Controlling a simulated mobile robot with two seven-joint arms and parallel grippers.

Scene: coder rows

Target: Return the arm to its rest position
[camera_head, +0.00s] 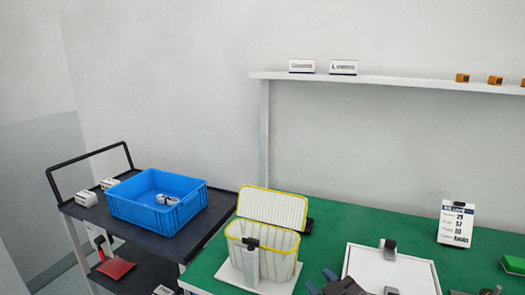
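A dark cart (95,213) at the left bears a blue crate (148,212) with small white parts inside. A white sign (456,223) stands on the table at the right. A white shelf (400,83) with labels and small orange blocks runs along the wall.

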